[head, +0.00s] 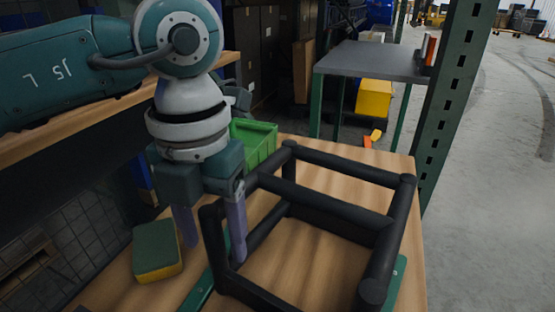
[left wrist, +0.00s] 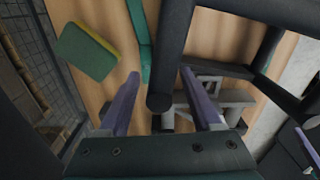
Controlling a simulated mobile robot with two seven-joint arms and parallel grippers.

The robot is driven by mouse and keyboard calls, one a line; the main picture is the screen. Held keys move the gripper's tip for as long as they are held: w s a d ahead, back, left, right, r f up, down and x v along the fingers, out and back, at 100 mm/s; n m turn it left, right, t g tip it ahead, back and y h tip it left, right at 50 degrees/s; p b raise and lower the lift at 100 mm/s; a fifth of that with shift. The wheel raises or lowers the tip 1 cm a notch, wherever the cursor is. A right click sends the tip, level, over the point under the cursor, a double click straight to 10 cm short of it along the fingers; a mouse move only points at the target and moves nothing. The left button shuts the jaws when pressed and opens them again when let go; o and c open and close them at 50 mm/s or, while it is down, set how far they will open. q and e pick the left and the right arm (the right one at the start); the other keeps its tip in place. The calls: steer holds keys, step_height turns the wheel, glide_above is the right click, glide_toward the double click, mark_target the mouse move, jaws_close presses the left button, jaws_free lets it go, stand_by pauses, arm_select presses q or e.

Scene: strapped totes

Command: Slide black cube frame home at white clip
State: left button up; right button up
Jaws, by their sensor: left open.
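The black cube frame (head: 340,168) stands on the wooden table, and its bars also show in the left wrist view (left wrist: 174,45). My left gripper (head: 214,250) is open, its purple fingers pointing down at the frame's near left corner. In the left wrist view a dark bar end (left wrist: 160,103) shows between the two fingers, with gaps on both sides. I cannot make out a white clip for certain. A grey bracket-like shape (left wrist: 212,92) lies beyond the right finger in the left wrist view.
A yellow-green sponge (head: 157,250) lies left of the gripper. Green strips (head: 198,290) run along the table by the frame. A green bin (head: 254,143) stands behind. A green post (head: 455,100) rises beyond the table's right edge. Bare wood (head: 300,250) shows inside the frame.

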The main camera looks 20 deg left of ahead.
arm_select(q)
steer(key=shift+f, duration=1.2)
steer(key=shift+c, duration=0.3)
jaws_close()
